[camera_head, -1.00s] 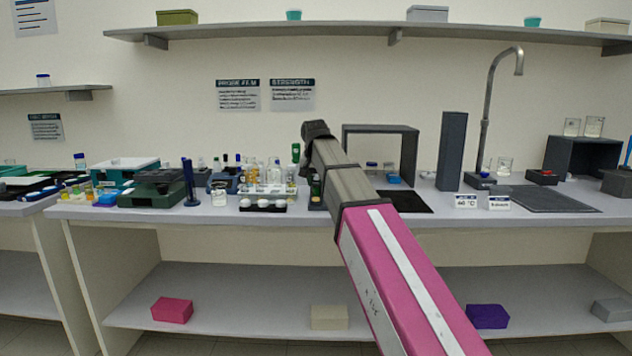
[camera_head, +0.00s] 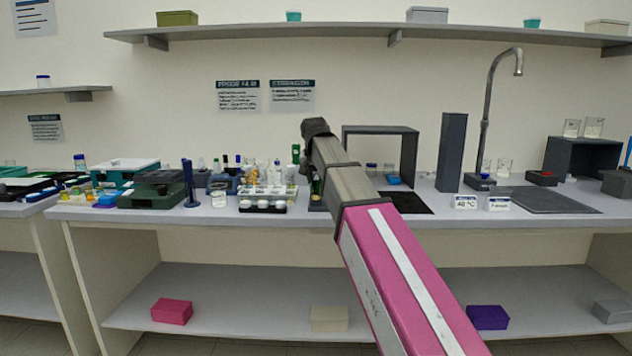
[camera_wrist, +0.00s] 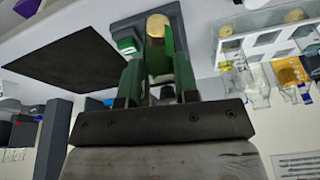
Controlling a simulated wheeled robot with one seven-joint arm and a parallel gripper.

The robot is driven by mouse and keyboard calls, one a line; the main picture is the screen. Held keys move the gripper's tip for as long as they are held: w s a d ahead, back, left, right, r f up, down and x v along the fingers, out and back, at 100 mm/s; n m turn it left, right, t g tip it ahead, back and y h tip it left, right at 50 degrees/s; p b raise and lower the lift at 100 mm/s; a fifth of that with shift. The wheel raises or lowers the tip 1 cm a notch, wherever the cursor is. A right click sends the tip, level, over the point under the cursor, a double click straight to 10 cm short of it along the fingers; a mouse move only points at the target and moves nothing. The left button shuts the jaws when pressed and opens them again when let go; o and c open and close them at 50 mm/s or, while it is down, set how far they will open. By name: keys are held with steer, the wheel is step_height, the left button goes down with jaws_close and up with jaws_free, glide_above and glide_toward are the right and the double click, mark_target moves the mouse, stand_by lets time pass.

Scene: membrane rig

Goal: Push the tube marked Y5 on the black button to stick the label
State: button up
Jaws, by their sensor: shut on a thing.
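In the wrist view my gripper (camera_wrist: 158,75) has green fingers and is shut on a tube (camera_wrist: 158,28) with a round tan end. Its Y5 marking cannot be read. A dark grey device (camera_wrist: 178,22) lies just beyond the tube, with a small white and green part (camera_wrist: 128,46) beside the tube. I cannot tell whether the tube touches the device. I cannot make out the black button; the tube and fingers cover part of the device.
A white rack (camera_wrist: 228,45) with bottles and glassware is close on the right in the wrist view; the head view shows it (camera_head: 262,206) left of my arm. A flat black plate (camera_wrist: 70,55) lies at left. A dark open frame (camera_head: 381,130) and tall grey block (camera_head: 452,150) stand right of my arm.

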steer(key=s+r, duration=0.1)
steer(key=r, duration=0.1)
steer(key=s+r, duration=0.2)
steer(key=shift+s, duration=0.15)
stand_by(0.4)
